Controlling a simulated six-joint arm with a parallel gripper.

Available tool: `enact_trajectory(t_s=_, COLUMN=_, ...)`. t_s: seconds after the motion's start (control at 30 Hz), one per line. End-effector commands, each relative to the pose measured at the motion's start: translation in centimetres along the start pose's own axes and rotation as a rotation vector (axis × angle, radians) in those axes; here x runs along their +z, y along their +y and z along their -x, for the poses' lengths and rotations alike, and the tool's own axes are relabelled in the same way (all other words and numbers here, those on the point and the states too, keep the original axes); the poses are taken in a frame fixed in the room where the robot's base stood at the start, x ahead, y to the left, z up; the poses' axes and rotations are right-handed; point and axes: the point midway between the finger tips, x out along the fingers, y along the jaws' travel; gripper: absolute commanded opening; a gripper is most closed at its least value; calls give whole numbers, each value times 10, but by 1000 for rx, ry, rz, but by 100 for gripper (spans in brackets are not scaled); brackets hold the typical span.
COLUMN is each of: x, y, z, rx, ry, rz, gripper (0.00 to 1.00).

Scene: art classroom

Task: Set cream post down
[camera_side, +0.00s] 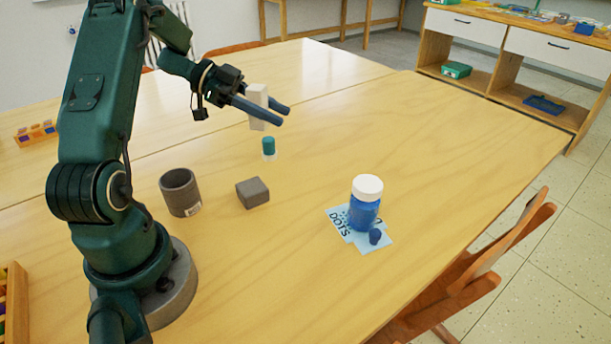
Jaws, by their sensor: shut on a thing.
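The cream post (257,92) is a pale upright block between the fingers of my gripper (272,107). My gripper is shut on it and points to the right. The post hangs upright, seemingly above the wooden table (330,150); the gap under it is hard to judge from this view. The near finger hides the middle of the post. A small teal and white cylinder (268,147) stands just below and in front of the post in the picture.
A grey cup (180,192) and a grey block (252,192) stand nearer. A blue jar with white lid (366,202) stands on a light blue card (341,226), beside a small dark blue piece (375,236). The table right of the post is clear. A chair (480,265) is at the right edge.

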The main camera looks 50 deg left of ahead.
Motion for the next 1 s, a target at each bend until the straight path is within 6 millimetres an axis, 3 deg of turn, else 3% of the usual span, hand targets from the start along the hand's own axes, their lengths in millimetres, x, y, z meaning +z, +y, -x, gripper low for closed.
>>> enact_trajectory(t_s=0.1, x=11, y=-10, z=22, rx=-72, ry=2, rz=26, gripper=0)
enact_trajectory(t_s=0.27, x=18, y=-12, z=24, rx=-100, ry=4, rz=44, gripper=0)
enact_trajectory(t_s=0.7, x=33, y=-13, z=-78, rx=-94, ry=2, rz=45, gripper=0)
enact_trajectory(t_s=0.83, x=35, y=-14, z=-97, rx=-97, ry=4, rz=44, gripper=0)
enact_trajectory(t_s=1.0, x=40, y=-15, z=-106, rx=-101, ry=3, rz=45, gripper=0)
